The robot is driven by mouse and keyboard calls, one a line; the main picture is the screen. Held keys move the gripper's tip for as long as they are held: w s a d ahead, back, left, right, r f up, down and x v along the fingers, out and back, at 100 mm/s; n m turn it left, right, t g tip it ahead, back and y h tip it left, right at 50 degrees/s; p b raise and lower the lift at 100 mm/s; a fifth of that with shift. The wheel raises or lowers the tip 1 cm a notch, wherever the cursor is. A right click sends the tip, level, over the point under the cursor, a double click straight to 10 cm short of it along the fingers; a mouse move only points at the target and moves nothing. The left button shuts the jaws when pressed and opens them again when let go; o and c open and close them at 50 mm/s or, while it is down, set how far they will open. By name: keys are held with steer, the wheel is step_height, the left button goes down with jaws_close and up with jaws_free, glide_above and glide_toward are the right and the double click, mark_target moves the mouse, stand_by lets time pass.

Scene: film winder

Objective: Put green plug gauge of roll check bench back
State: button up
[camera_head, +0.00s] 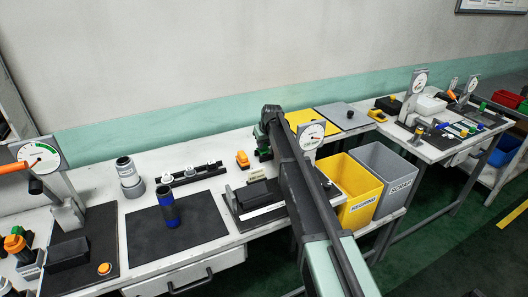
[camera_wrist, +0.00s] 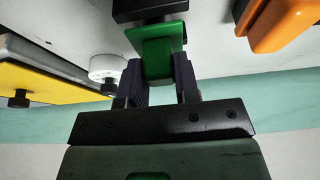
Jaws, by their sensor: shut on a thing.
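My gripper (camera_wrist: 160,78) is shut on the green plug gauge (camera_wrist: 158,55) in the wrist view, one dark finger on each side of its green body. A black block (camera_wrist: 150,9) shows at the gauge's far end; I cannot tell whether it is part of the gauge or a separate holder. In the head view my gripper (camera_head: 263,148) is small and partly hidden behind my arm, over the back of the middle bench, just right of an orange object (camera_head: 242,159). An orange object also shows right of the gauge in the wrist view (camera_wrist: 286,22).
A black mat (camera_head: 190,232) carries a blue-and-dark cylinder (camera_head: 168,207). A black rack (camera_head: 190,174) and grey cylinder (camera_head: 128,175) stand behind. A dial gauge (camera_head: 311,134), yellow bin (camera_head: 352,190) and grey scrap bin (camera_head: 388,172) are right of my arm. Another bench (camera_head: 430,147) lies farther right.

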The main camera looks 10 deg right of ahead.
steer(key=shift+r, duration=0.1)
steer(key=shift+f, duration=0.55)
steer(key=o, duration=1)
steer(key=shift+r, duration=0.1)
steer(key=shift+r, duration=0.35)
steer(key=p+v, duration=1.2)
steer(key=v, duration=0.1)
steer(key=s+m+g, duration=0.1)
steer(key=s, duration=1.3)
steer(key=s+f+m+g, duration=0.1)
steer(key=s, duration=1.3)
steer(key=s+a+f+m+g+h, duration=0.1)
steer(key=s+g, duration=0.1)
steer(key=s, duration=1.2)
steer(key=shift+s+a+f, duration=0.1)
steer(key=shift+s, duration=0.1)
